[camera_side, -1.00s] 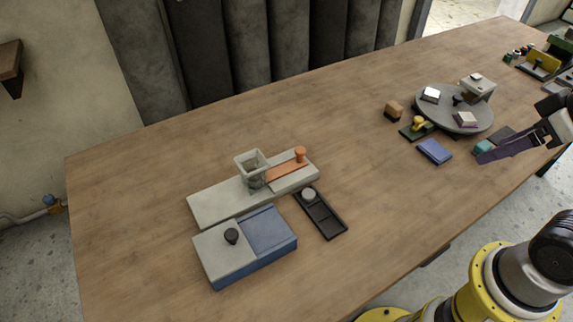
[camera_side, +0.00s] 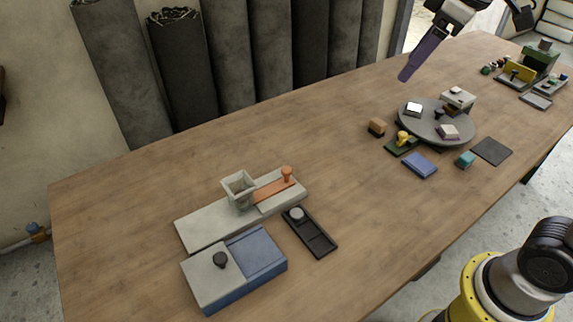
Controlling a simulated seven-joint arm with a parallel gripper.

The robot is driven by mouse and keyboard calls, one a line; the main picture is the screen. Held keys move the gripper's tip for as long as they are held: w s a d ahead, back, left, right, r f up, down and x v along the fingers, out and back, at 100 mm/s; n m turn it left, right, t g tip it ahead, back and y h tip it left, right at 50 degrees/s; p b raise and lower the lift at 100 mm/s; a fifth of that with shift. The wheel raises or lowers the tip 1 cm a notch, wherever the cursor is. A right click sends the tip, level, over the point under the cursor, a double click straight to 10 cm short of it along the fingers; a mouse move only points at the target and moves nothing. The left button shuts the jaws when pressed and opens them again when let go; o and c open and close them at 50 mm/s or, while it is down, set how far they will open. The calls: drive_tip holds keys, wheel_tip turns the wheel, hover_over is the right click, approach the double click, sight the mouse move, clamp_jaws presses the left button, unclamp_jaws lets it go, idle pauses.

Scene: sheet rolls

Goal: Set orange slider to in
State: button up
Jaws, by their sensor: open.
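The orange slider (camera_side: 271,191) is a flat strip with an upright round knob (camera_side: 286,174) at its right end. It lies along the top of a long pale grey base (camera_side: 205,226). Its left end meets a square, open-topped grey hopper (camera_side: 238,190), which hides whatever part lies behind or under it. My gripper (camera_side: 406,77) is in the upper right, in the air above the back of the table and far from the slider. Its purple fingers are open, with nothing visible between them.
In front of the base are a blue box with a grey lid (camera_side: 215,270) and a black tray (camera_side: 318,238). A round grey turntable (camera_side: 425,125) holds small blocks on the right. The table's middle is clear.

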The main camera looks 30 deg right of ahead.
drive_tip(key=w+a+f+n+g, duration=0.1)
drive_tip(key=w+a+f+n, duration=0.15)
drive_tip(key=w, duration=0.75)
drive_tip(key=n+g, duration=0.1)
drive_tip(key=g, duration=0.3)
hover_over(286, 169)
wheel_tip(286, 169, down, 19)
wheel_tip(286, 169, down, 13)
drive_tip(key=shift+s+f, duration=0.1)
drive_tip(key=shift+f, duration=0.05)
clamp_jaws()
